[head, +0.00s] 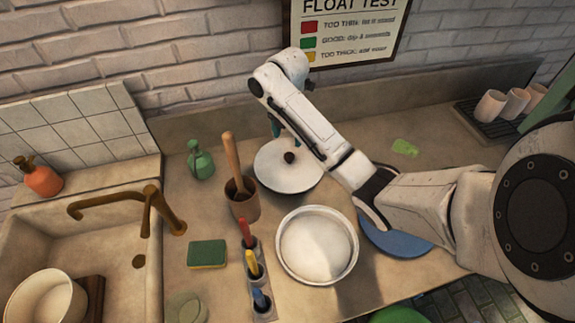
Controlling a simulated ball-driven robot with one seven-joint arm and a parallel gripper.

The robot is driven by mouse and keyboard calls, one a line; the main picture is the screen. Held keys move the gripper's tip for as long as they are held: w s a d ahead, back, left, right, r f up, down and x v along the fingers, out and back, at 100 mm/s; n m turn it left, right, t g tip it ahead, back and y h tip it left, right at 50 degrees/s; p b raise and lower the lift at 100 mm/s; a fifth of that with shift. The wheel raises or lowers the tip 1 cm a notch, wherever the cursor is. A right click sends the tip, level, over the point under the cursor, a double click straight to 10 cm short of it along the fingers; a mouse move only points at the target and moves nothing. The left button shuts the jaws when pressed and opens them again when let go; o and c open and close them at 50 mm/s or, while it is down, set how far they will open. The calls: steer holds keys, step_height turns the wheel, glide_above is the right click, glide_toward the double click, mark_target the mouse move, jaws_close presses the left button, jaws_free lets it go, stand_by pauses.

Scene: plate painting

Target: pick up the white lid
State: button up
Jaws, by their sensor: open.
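The white lid (285,177) is a round disc with a small dark knob (289,157) on top. It lies on the counter behind the white bowl, in the middle of the head view. My gripper (276,128) shows only in part, with greenish fingers near the lid's back edge. It is open, and my arm's links cover much of it. I cannot tell how high it is above the lid.
A white-filled bowl (318,246) stands in front of the lid. A brown pot with a wooden tool (244,205) stands close on its left. Colored brushes (252,262), a green sponge (207,254) and a green bottle (201,160) are further left. A blue plate (397,242) is partly under my arm.

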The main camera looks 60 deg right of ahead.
mark_target(289, 155)
step_height(289, 155, down, 3)
steer(key=shift+f+b, duration=0.1)
steer(key=shift+b, duration=0.55)
steer(key=shift+s+d+f+p, duration=0.15)
steer(key=shift+f+p, duration=0.5)
steer(key=shift+f, duration=2)
jaws_close()
